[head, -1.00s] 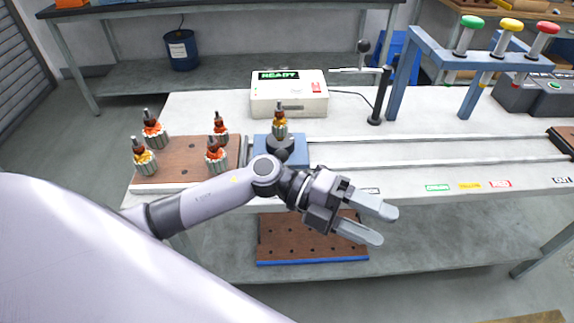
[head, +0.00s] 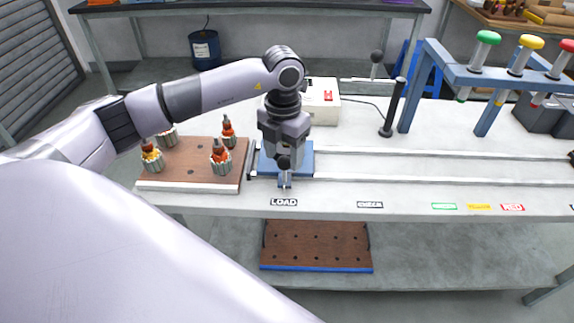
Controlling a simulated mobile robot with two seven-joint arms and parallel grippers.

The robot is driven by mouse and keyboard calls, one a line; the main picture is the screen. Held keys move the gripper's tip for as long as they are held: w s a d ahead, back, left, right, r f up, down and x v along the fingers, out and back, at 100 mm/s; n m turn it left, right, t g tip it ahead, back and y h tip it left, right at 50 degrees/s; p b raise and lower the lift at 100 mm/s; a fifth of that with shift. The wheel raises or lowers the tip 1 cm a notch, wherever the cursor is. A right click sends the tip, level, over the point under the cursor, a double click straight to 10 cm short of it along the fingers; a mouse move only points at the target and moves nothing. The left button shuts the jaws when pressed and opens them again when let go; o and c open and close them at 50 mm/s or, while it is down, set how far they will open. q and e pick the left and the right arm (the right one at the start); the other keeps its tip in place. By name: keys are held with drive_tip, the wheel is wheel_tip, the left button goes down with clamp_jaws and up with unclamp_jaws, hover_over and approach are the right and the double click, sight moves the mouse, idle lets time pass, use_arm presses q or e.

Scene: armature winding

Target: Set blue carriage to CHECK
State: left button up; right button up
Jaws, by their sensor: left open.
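The blue carriage (head: 304,163) sits on the rails at their left end, behind the LOAD label (head: 284,202). The CHECK label (head: 370,205) lies further right on the table's front edge. My left gripper (head: 284,180) points down over the carriage, open, around or just behind a dark knob (head: 283,162) at its front; I cannot tell if the fingers touch it. The gripper hides the middle of the carriage and any armature on it. My right gripper is out of view.
A brown board (head: 190,172) with several armatures stands left of the carriage. The rails (head: 430,182) run clear to the right. A white box (head: 325,100), a black post (head: 393,108) and a blue frame (head: 470,76) with coloured handles stand behind them.

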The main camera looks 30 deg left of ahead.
sight(284, 170)
use_arm(q)
drive_tip(key=shift+d+f, duration=0.1)
drive_tip(key=shift+f, duration=2.5)
clamp_jaws()
